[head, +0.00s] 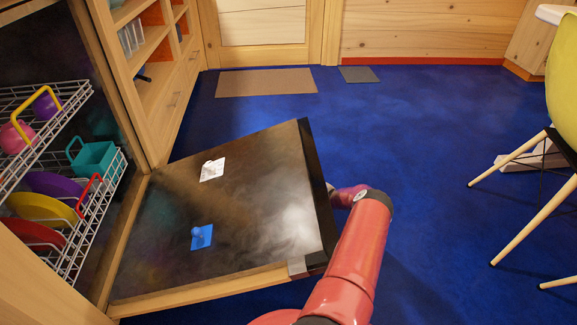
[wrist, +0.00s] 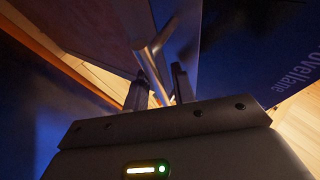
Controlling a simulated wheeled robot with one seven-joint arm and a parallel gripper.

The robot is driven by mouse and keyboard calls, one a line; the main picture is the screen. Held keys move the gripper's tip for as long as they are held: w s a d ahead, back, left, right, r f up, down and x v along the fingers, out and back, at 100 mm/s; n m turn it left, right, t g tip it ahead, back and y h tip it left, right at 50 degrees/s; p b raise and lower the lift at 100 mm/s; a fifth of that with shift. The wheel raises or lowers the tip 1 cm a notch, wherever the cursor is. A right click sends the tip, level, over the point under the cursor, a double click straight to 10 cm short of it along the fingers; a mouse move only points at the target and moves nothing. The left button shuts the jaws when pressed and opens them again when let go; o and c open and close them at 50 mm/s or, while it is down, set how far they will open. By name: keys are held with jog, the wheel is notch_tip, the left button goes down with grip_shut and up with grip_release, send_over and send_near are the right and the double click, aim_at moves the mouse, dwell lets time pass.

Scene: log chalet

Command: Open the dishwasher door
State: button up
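The dishwasher door (head: 255,228) is swung far down, with its dark inner face up and its free edge somewhat raised. My red arm reaches around the door's free edge at the right, and my gripper is hidden behind it in the head view. In the wrist view the two fingers of my gripper (wrist: 160,88) stand apart near a metal handle bar (wrist: 148,55), which runs between them. I cannot tell whether they press on it. The door's outer panel (wrist: 95,30) fills the upper left there.
Inside the dishwasher, wire racks (head: 100,212) hold colourful plates and cups. Wooden shelves (head: 150,45) stand beyond it. A yellow-green chair (head: 562,85) is at the right. Blue floor between door and chair is clear. A brown mat (head: 266,82) lies at the back.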

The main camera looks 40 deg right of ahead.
jog(key=shift+s+d+r, duration=0.1)
jog(key=shift+d+r, duration=0.1)
jog(key=shift+r, duration=0.05)
